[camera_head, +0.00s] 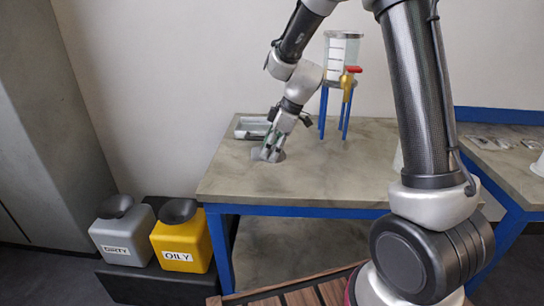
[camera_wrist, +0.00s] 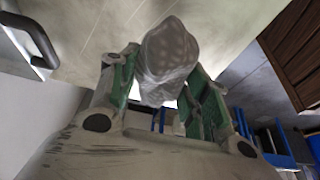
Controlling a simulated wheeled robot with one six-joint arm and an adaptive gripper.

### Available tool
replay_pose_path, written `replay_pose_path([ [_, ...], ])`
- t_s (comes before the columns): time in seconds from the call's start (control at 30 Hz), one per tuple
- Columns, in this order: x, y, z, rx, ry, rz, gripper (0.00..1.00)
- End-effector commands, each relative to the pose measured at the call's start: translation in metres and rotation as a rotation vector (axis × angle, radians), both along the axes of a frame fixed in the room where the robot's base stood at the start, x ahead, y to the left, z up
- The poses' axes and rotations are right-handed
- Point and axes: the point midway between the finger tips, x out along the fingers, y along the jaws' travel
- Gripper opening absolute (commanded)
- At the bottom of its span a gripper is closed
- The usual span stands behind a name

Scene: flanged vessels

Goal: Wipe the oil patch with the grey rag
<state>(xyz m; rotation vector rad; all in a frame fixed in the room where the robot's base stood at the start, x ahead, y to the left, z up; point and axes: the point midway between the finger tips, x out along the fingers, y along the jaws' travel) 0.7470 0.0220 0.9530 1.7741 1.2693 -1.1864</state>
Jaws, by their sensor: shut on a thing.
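In the head view the rag (camera_head: 262,154) is low at the tabletop, near the left part of the table. A darker grey spot, which looks like the oil patch (camera_head: 281,156), shows just right of the rag and fingertips. The gripper and rag partly hide it. I cannot tell whether the rag is pressed on the surface.
A metal tray (camera_head: 250,122) lies behind my gripper. A clear vessel (camera_head: 342,55) with a red-handled valve (camera_head: 353,70) stands on blue legs to the right. A yellow OILY bin (camera_head: 181,245) and a grey DIRTY bin (camera_head: 122,238) stand left of the table (camera_head: 320,180). Its front is clear.

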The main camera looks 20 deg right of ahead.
Motion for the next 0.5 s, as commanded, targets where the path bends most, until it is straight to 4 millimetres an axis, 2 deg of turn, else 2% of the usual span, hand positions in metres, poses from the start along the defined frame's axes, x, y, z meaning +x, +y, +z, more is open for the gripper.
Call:
replay_pose_path([
  [0.2,0.002,0.003,0.019,0.0,-0.003,-0.001,0.21],
  [0.5,0.002,0.003,0.024,0.0,0.0,-0.003,0.21],
])
